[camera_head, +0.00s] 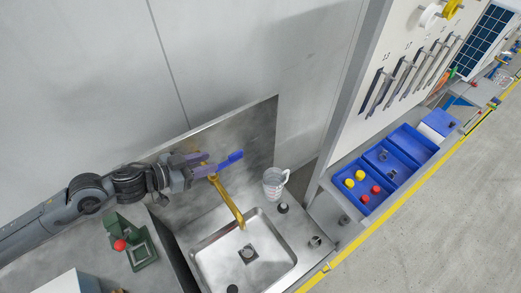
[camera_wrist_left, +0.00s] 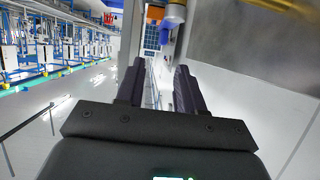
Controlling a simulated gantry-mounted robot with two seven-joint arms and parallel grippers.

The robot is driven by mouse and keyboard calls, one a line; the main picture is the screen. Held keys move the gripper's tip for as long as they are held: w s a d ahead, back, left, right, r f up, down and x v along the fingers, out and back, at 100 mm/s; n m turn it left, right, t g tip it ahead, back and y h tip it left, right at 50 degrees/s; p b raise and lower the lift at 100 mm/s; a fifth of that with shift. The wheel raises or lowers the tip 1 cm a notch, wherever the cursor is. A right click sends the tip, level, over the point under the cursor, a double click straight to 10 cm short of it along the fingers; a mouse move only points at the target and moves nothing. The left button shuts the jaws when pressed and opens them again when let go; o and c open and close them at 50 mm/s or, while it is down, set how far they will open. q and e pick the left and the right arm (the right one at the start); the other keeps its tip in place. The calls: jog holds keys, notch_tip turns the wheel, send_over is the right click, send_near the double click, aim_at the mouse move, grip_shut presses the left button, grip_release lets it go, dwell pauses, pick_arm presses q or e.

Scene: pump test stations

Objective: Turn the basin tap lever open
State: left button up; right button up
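The basin tap has a gold spout (camera_head: 229,203) that reaches down over the steel sink. A blue lever (camera_head: 231,160) sits at its top and points to the upper right. In the left wrist view the blue lever (camera_wrist_left: 166,30) and part of the gold tap (camera_wrist_left: 175,13) show at the top, beyond the fingertips. My left gripper (camera_head: 203,163) is just left of the tap head, close to the lever. Its two dark fingers (camera_wrist_left: 160,78) are apart with nothing visible between them. Whether a finger touches the lever cannot be told. My right gripper is not in view.
A steel sink basin (camera_head: 207,268) lies below the tap. A clear measuring jug (camera_head: 273,183) stands right of it. A green device with a red knob (camera_head: 137,252) is at the left. Blue bins (camera_head: 344,198) and a tool panel (camera_head: 383,43) are farther right. A steel backsplash (camera_head: 262,130) rises behind.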

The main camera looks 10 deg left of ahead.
aim_at(235, 153)
pick_arm(q)
jog(key=shift+w+d+f, duration=0.1)
jog(key=shift+w+d, duration=0.15)
jog(key=shift+w, duration=0.55)
jog(key=shift+g, duration=0.3)
jog(key=p+x, duration=0.2)
jog(key=x, duration=0.7)
jog(key=shift+d+f, duration=0.1)
jog(key=shift+d, duration=0.15)
grip_shut()
